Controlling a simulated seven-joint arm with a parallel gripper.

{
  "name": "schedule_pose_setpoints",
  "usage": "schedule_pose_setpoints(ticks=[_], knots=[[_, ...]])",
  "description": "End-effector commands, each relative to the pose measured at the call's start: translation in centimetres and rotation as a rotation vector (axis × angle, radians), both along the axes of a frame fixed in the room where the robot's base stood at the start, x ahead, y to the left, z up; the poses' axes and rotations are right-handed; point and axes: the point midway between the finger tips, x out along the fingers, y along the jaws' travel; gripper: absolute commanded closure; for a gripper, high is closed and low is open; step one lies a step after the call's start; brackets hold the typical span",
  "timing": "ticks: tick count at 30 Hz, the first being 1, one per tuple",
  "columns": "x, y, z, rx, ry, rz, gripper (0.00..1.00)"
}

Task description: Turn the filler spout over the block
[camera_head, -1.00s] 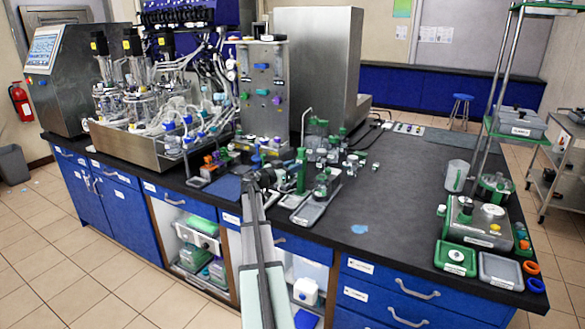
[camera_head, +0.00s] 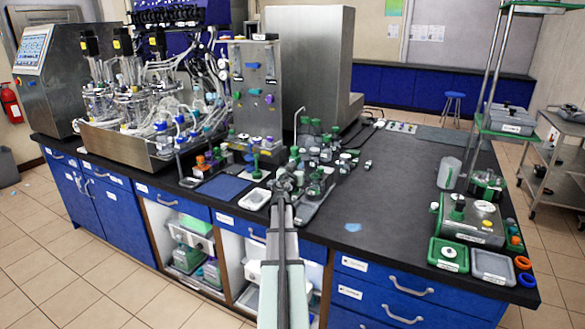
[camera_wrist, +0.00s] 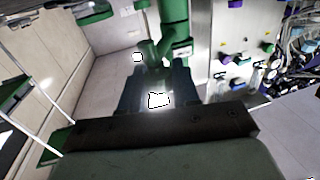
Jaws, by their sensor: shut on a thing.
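The filler appears to be the green upright (camera_head: 294,157) at the front middle of the bench. In the wrist view a green post with a short side arm (camera_wrist: 180,47) stands right at the dark fingers of my gripper (camera_wrist: 157,82). My gripper (camera_head: 285,177) is shut on a green part there, which seems to be the filler's spout. The fingers hide most of the held part, so I cannot tell its exact angle. I cannot make out for sure which piece is the block.
A grey tray with green-capped vessels (camera_head: 316,190) lies just right of my gripper. A small white tray (camera_head: 254,199) and a blue mat (camera_head: 223,187) lie to the left. The steel panel (camera_head: 253,85) rises behind. The bench right of centre is mostly clear.

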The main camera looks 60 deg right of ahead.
Motion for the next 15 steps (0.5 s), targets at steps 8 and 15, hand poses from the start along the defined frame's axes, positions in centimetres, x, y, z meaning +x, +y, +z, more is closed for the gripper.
schedule_pose_setpoints(ticks=[8,15], knots=[[-0.70,-0.37,0.00,0.000,-0.002,0.089,1.00],[-0.90,-0.55,-0.01,0.000,-0.001,0.120,1.00]])
